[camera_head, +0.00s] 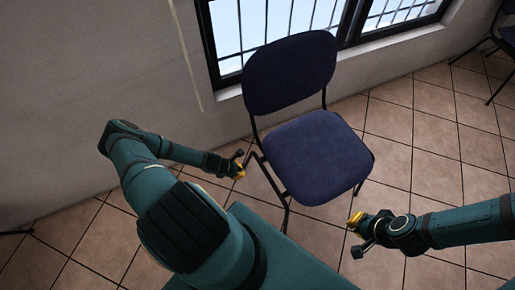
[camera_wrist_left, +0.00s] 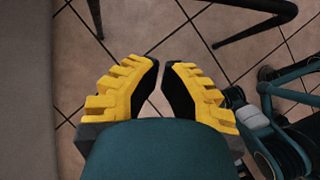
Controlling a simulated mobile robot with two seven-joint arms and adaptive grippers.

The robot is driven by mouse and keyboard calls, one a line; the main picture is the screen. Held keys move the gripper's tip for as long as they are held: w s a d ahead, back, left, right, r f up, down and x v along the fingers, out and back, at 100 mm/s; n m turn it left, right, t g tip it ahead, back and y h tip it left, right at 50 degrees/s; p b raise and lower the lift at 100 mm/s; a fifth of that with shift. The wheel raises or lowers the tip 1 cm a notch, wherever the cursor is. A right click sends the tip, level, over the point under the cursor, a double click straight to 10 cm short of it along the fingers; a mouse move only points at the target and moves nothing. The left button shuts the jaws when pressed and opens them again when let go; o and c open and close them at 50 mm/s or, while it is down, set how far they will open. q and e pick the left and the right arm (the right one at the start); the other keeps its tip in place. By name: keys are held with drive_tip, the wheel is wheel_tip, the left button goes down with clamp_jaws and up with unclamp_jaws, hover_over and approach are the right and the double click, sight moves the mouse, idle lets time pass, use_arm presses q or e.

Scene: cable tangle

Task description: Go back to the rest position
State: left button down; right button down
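My left gripper (camera_head: 239,168) is in the air left of the blue chair in the head view, with its yellow fingers close together. In the left wrist view its two yellow and black fingers (camera_wrist_left: 163,63) nearly meet at the tips, with only a narrow gap and nothing held between them. My right gripper (camera_head: 355,221) is at the right, in front of the chair. Its yellow fingertips are small here, and I cannot tell whether they are apart. No cable shows in either view.
A blue chair (camera_head: 318,157) stands ahead between the two grippers; the left one is close to its frame in the picture. A barred window (camera_head: 260,25) and grey wall (camera_head: 80,80) lie behind. Another dark chair (camera_head: 507,35) is at far right. The tiled floor (camera_head: 430,130) is clear at right.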

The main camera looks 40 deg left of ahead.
use_arm(q)
drive_tip(key=w+d+r+m+g+h, duration=0.2)
drive_tip(key=w+d+r+m, duration=0.2)
drive_tip(key=d+r+m, duration=0.9)
drive_tip(key=s+d+r+m+g, duration=0.1)
drive_tip(key=s+d+r+m, duration=0.2)
drive_tip(key=d+r+m, duration=0.3)
drive_tip(key=s+d+r+m+y, duration=0.1)
drive_tip(key=s+d+r+m, duration=0.2)
drive_tip(key=d+r+m, duration=0.4)
drive_tip(key=r+m, duration=0.1)
drive_tip(key=m, duration=0.1)
drive_tip(key=shift+d+m+g, duration=0.3)
drive_tip(key=shift+g, duration=0.1)
drive_tip(key=shift+r, duration=0.1)
